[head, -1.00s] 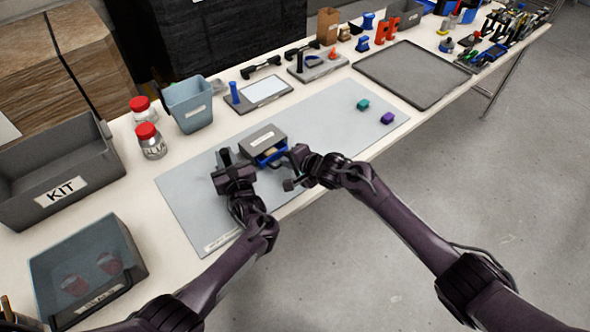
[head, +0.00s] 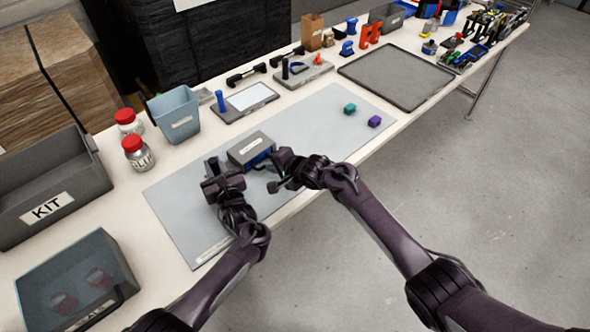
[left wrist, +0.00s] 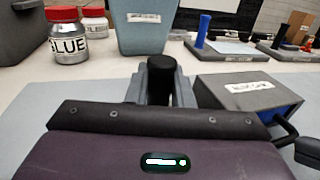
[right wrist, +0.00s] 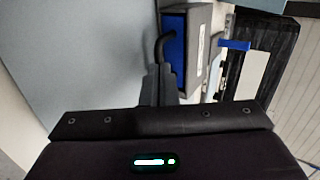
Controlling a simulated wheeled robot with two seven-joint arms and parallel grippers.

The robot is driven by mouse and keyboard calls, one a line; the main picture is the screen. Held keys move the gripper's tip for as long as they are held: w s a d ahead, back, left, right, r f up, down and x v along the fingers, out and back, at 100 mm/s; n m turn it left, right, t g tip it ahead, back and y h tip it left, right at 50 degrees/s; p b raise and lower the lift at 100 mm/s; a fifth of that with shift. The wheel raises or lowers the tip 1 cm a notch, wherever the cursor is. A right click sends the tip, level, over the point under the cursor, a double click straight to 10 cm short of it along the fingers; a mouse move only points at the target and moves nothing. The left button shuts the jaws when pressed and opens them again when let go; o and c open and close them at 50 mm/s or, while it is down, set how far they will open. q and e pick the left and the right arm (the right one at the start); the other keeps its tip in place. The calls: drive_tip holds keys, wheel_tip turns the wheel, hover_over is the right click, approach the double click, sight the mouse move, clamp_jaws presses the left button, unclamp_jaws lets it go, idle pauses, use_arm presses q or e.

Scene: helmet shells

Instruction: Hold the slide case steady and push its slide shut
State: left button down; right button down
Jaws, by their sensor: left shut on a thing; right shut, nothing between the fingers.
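The slide case (head: 248,146) is a grey box with a white label on the grey mat. Its blue slide (right wrist: 173,50), with a dark handle (right wrist: 162,44), sits at or nearly at the case's mouth; I cannot tell if it is flush. My left gripper (left wrist: 158,82) is shut on a black upright post (left wrist: 160,68), left of the case in the left wrist view. How the post joins the case is hidden. My right gripper (right wrist: 159,84) is shut and empty, its tips at the slide's handle side. Whether they touch is unclear.
A light blue bin (head: 175,118), red-lidded jars (head: 136,155) and a grey KIT bin (head: 45,190) stand left.

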use_arm(q)
drive_tip(key=shift+s, duration=0.1)
use_arm(e)
drive_tip(key=v, duration=1.2)
drive_tip(key=shift+d+r, duration=0.25)
drive_tip(key=shift+r, duration=0.05)
drive_tip(key=shift+s, duration=0.1)
use_arm(q)
drive_tip(key=c, duration=1.2)
unclamp_jaws()
drive_tip(key=shift+a+f, duration=0.1)
